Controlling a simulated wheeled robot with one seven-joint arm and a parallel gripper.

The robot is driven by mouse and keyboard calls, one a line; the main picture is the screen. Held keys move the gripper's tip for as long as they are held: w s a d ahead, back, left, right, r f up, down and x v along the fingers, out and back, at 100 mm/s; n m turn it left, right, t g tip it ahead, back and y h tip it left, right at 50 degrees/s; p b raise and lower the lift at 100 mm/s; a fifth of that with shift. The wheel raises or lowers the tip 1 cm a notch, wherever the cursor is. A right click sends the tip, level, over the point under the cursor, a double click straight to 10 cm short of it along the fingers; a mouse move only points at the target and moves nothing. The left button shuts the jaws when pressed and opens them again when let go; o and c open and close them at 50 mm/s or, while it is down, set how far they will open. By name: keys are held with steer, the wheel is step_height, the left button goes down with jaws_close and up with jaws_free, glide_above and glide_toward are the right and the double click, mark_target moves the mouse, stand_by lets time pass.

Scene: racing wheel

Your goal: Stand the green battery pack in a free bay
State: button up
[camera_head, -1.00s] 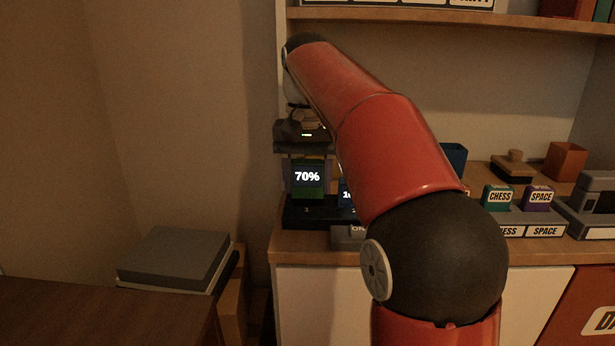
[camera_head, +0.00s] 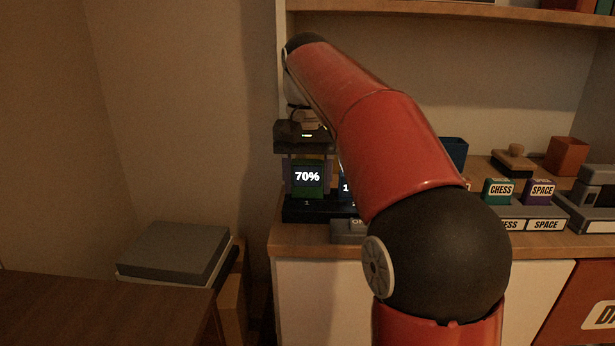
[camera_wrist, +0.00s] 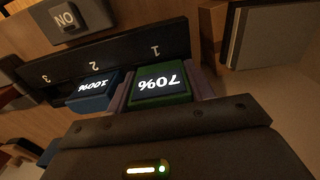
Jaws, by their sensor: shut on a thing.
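The green battery pack (camera_head: 307,190) stands upright at bay 1 of the black dock (camera_head: 290,214), its screen reading 70%. My gripper (camera_head: 307,172) reaches down from above and is shut on it. In the wrist view my gripper's purple-grey fingers (camera_wrist: 161,88) press on both sides of the green pack (camera_wrist: 163,97). The dock (camera_wrist: 125,50) shows there upside down, with bays marked 1, 2 and 3. A blue pack (camera_wrist: 92,90) reading 100% is at bay 2. I cannot tell whether the green pack's base is fully seated.
A grey switch block (camera_wrist: 75,18) marked ON is in front of the dock. My arm hides much of the shelf in the head view. To the right are a holder (camera_head: 535,224) with CHESS and SPACE cartridges and an orange box (camera_head: 566,157). A grey stack (camera_head: 175,252) stands lower left.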

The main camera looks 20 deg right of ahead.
mark_target(307, 162)
steer(key=shift+f, duration=0.35)
steer(key=o, duration=1.1)
steer(key=shift+o, duration=0.2)
step_height(307, 162, up, 8)
steer(key=p, duration=0.2)
steer(key=shift+p, duration=0.3)
steer(key=shift+f, duration=0.1)
